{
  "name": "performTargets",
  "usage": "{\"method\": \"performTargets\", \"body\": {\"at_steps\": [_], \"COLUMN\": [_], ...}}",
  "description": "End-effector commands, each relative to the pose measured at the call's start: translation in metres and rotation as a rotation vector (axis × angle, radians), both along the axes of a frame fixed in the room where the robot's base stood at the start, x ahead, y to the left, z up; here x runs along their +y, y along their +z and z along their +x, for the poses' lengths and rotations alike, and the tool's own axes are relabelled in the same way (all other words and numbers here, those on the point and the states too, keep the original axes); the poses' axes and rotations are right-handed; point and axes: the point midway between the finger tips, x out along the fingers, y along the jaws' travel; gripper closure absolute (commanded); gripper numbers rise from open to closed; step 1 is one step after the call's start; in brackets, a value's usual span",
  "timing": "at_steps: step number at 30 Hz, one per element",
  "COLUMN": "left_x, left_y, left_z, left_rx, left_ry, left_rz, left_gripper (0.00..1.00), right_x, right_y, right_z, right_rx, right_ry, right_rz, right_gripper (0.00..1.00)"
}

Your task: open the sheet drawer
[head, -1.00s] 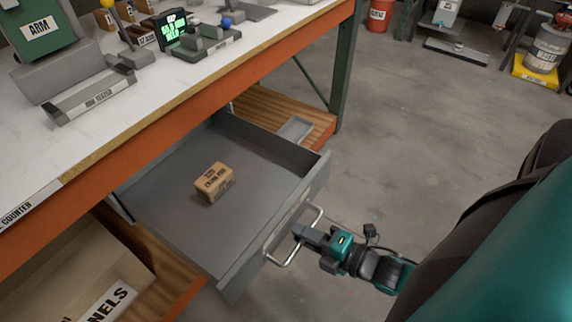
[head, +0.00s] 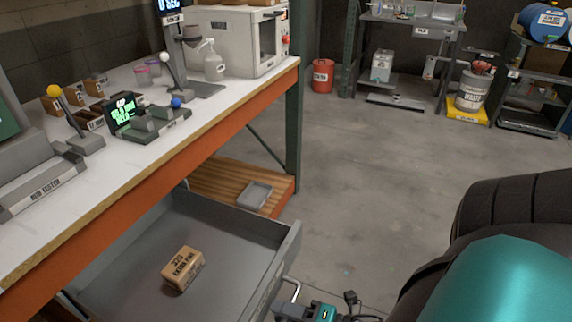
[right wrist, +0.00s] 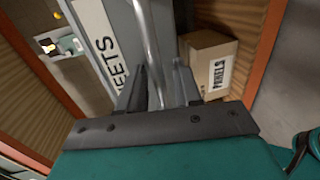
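The sheet drawer (head: 225,245) is a grey metal drawer under the workbench, pulled out, with its inside open to view. A tan block labelled "320 extra fine" (head: 183,269) lies in it. In the right wrist view, the drawer front (right wrist: 120,45) carries a label ending in "EETS". In the head view, the handle (head: 293,290) and my right gripper (head: 290,312) show at the bottom edge, partly cut off. My left gripper is not in view.
The workbench (head: 130,165) above holds a lever device, a small green-lit display (head: 125,113) and a white oven-like box (head: 240,40). A grey tray (head: 255,195) lies on the wooden lower shelf.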

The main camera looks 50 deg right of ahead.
Motion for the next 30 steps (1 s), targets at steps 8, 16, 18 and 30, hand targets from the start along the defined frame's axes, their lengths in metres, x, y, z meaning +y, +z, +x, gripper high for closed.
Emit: {"method": "performTargets", "body": {"at_steps": [8, 16, 18, 30], "left_x": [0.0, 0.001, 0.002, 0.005], "left_y": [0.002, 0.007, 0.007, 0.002], "left_z": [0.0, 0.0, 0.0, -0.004], "left_rx": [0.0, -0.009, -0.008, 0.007], "left_ry": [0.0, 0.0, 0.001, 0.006], "left_rz": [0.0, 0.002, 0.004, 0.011], "left_gripper": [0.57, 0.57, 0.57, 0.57], "right_x": [-0.004, -0.023, -0.028, -0.043], "right_y": [0.002, 0.014, 0.017, 0.026], "right_z": [-0.011, -0.063, -0.077, -0.118], "right_rx": [0.003, 0.005, 0.004, 0.0], "right_ry": [0.0, -0.001, 0.0, 0.0], "right_rz": [-0.001, -0.001, 0.0, 0.0], "right_gripper": [0.66, 0.66, 0.66, 0.66]}}
